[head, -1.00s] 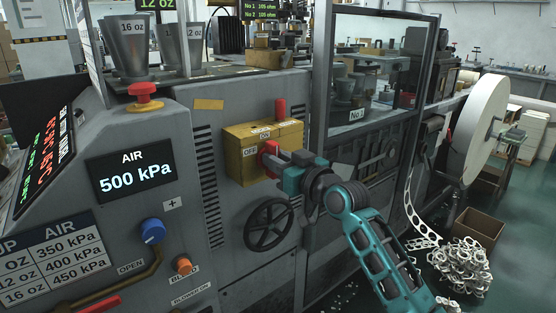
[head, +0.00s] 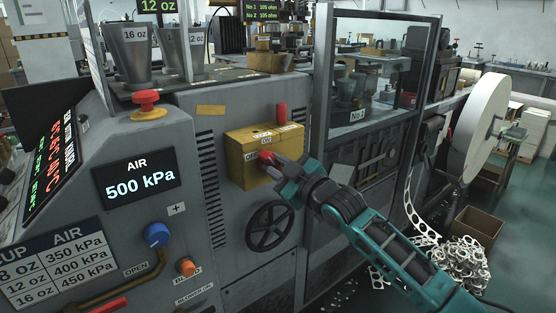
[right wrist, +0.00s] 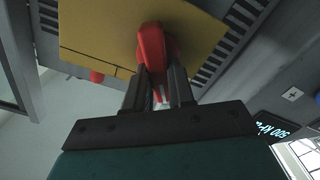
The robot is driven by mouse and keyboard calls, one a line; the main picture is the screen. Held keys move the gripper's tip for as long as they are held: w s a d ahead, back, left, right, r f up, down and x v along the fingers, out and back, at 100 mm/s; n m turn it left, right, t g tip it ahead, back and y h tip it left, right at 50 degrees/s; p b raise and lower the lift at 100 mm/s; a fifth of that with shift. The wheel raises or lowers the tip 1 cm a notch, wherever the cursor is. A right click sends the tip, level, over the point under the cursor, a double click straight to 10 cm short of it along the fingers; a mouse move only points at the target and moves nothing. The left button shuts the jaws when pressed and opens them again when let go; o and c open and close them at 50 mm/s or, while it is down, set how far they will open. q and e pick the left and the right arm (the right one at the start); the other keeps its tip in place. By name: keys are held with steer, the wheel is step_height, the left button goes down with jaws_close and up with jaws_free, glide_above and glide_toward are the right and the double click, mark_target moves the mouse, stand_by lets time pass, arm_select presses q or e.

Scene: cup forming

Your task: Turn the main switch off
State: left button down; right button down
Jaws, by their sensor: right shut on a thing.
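The main switch is a yellow box (head: 238,142) on the grey machine front, with OFF and ON labels on it. Its red rotary handle (head: 265,157) shows beside the OFF label, partly hidden by my gripper. In the right wrist view the red handle (right wrist: 153,48) stands out from the yellow face (right wrist: 95,30). My right gripper (head: 275,164) is shut on the red handle; its two dark fingers (right wrist: 160,90) lie on either side of it in the right wrist view. My left gripper is not in view.
A red mushroom button (head: 147,101), a blue knob (head: 156,235) and an orange knob (head: 187,267) are left. A glass-panelled frame (head: 322,100) stands right.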

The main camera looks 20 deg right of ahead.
steer(key=n+p, duration=0.2)
steer(key=n, duration=0.3)
steer(key=shift+a+n, duration=0.15)
steer(key=shift+n, duration=0.25)
steer(key=shift+a+f+n+p, duration=0.15)
steer(key=shift+n+p, duration=0.15)
steer(key=shift+n, duration=0.55)
steer(key=shift+d+f+n+p, duration=0.1)
steer(key=shift+n+p, duration=0.2)
steer(key=shift+n, duration=0.6)
steer(key=shift+a+f+n+p, duration=0.15)
steer(key=shift+n+p, duration=0.15)
steer(key=shift+n, duration=0.55)
steer(key=shift+d, duration=0.15)
steer(key=c, duration=1)
jaws_free()
steer(key=shift+f, duration=0.1)
steer(key=shift+o, duration=0.2)
